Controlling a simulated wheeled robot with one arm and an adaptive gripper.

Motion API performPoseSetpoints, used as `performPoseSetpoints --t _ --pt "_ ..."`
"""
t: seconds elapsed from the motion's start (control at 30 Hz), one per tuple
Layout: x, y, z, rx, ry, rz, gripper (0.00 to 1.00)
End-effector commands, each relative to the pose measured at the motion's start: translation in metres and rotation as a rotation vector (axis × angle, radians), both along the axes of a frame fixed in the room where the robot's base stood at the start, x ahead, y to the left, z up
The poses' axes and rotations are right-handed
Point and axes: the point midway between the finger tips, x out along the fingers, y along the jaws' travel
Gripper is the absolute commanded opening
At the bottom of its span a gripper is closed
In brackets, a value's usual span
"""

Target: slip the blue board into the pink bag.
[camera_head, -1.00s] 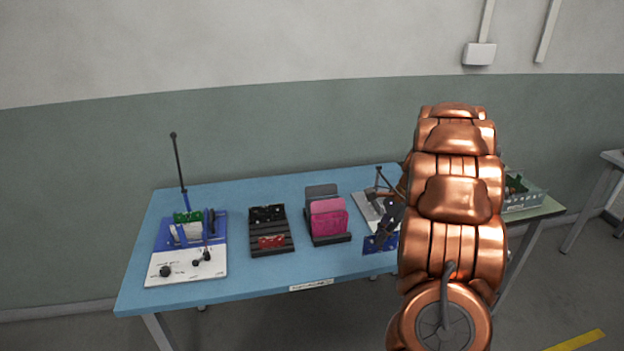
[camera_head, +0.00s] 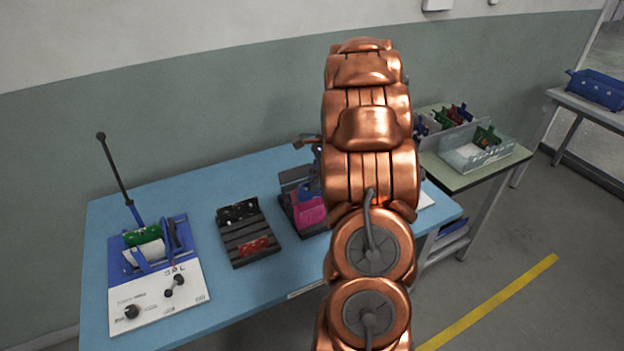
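The pink bag (camera_head: 309,213) stands upright in a dark rack on the blue table, left of my arm. A small part of the blue board (camera_head: 296,193) shows at the bag's upper edge. I cannot tell whether it is inside the mouth or just in front of or above it. My gripper (camera_head: 315,176) is over the bag, pointing down, with the board at its fingertips. My copper arm hides much of the gripper and the right side of the rack.
A dark slotted tray (camera_head: 246,234) with a red item is left of the rack. A lever press with a blue and white base (camera_head: 157,286) stands at the table's left. Bins (camera_head: 478,155) stand on a green table to the right. Bare blue tabletop (camera_head: 180,197) lies behind the tray.

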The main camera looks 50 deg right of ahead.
Motion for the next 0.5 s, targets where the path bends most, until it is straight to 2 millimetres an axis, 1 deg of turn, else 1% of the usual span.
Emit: performPoseSetpoints --t 0.03,0.3,0.5 --pt "0.000 0.000 -0.006 0.000 0.000 -0.001 0.00" --pt "-0.001 -0.001 -0.027 0.000 -0.001 -0.004 0.00" --pt "-0.001 0.000 -0.039 0.002 0.000 -0.002 0.00"
